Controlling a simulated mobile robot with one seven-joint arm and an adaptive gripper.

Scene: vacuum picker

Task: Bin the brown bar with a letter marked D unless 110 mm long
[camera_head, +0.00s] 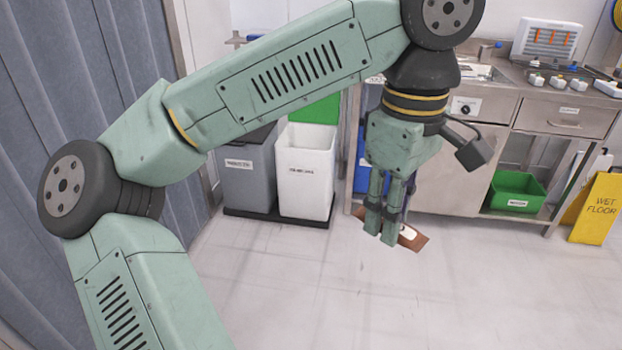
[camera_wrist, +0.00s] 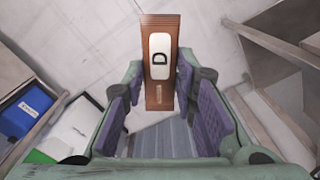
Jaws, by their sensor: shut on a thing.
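The brown bar (camera_head: 421,242) is held between the fingers of my gripper (camera_head: 381,226), above the floor. In the wrist view the bar (camera_wrist: 161,30) stands out lengthwise beyond the fingers, with a white label bearing a black letter D. Small print below the label is too small to read. My gripper (camera_wrist: 162,98) is shut on the bar, whose near end is between the purple finger pads. A white bin (camera_head: 305,172) with a raised green lid (camera_head: 318,107) stands behind my arm, beside a grey bin (camera_head: 249,176).
A steel counter (camera_head: 560,88) with a sink and small items runs along the back right. A green crate (camera_head: 516,194) sits on its lower shelf. A yellow wet floor sign (camera_head: 596,208) stands at the right. A blue container (camera_head: 361,160) is partly hidden. The front floor is clear.

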